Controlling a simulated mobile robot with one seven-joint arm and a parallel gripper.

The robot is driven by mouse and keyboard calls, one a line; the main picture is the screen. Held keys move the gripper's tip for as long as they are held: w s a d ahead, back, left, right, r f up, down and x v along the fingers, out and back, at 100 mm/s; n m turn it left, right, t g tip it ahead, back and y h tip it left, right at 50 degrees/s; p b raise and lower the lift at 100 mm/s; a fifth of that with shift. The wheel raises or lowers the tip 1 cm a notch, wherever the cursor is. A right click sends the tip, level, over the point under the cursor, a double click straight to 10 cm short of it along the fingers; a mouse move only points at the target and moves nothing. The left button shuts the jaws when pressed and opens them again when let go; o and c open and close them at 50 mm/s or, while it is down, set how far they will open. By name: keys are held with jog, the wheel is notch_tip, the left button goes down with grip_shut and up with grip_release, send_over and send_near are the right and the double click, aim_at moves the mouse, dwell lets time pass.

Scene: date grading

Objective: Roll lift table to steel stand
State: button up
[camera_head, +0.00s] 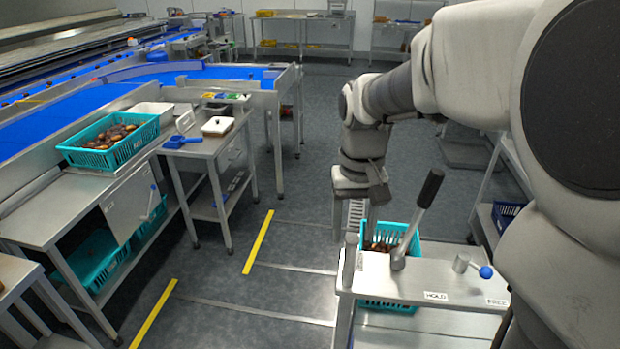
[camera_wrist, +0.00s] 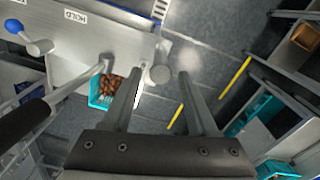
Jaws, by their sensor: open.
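The lift table (camera_head: 425,275) is at the lower right, a steel top with HOLD and FREE labels, a black-gripped lever (camera_head: 416,220) and a blue-knobbed lever (camera_head: 486,272). A short grey post (camera_head: 350,262) stands at its left corner. A teal crate of dates (camera_head: 401,229) shows at the table, partly hidden by its top. My gripper (camera_head: 354,225) is open over that corner. In the wrist view my gripper (camera_wrist: 163,72) has the post (camera_wrist: 161,75) between or just beyond its fingers; contact cannot be told. A small steel stand (camera_head: 212,147) is left of centre.
The steel stand holds a white lidded box (camera_head: 218,126) and a blue scoop (camera_head: 181,138). A bench at left holds a teal date crate (camera_head: 82,158). Yellow floor lines (camera_head: 258,243) and open grey floor lie between the table and the stand.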

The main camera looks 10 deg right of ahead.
aim_at(349, 265)
notch_tip(349, 265, down, 10)
jog(key=shift+f+b, duration=0.15)
jog(key=shift+b, duration=0.4)
grip_shut()
dwell(1.2)
